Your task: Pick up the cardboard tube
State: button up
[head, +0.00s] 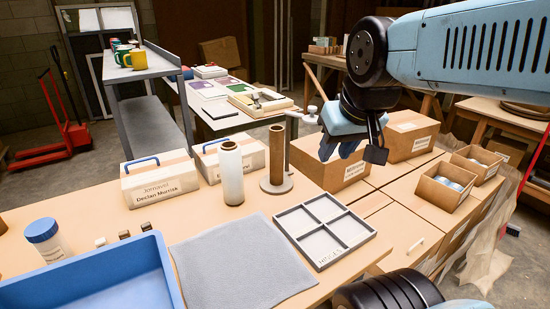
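A brown cardboard tube (277,152) stands upright on the wooden table, with a round grey-brown base (264,185) around its foot. Beside it on the left stands a white roll (231,177) with a brown core showing at its top. My gripper (337,153) hangs in the air to the right of the tube, apart from it. Its two blue fingertips show a small gap with nothing between them. The far side of the tube's foot is hidden.
Two labelled boxes with blue handles (158,178) stand behind and left. A grey divided tray (325,229), grey mat (240,264), blue bin (95,280) and blue-lidded jar (47,238) lie in front. Cardboard boxes (410,138) stand to the right. A thin post rises behind the tube.

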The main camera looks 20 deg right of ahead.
aim_at(276, 132)
jog(key=k, duration=0.45)
jog(key=u, duration=1.45)
jog(key=k, duration=0.75)
jog(key=z, duration=1.7)
jog(key=i, duration=1)
jog(key=z, duration=0.05)
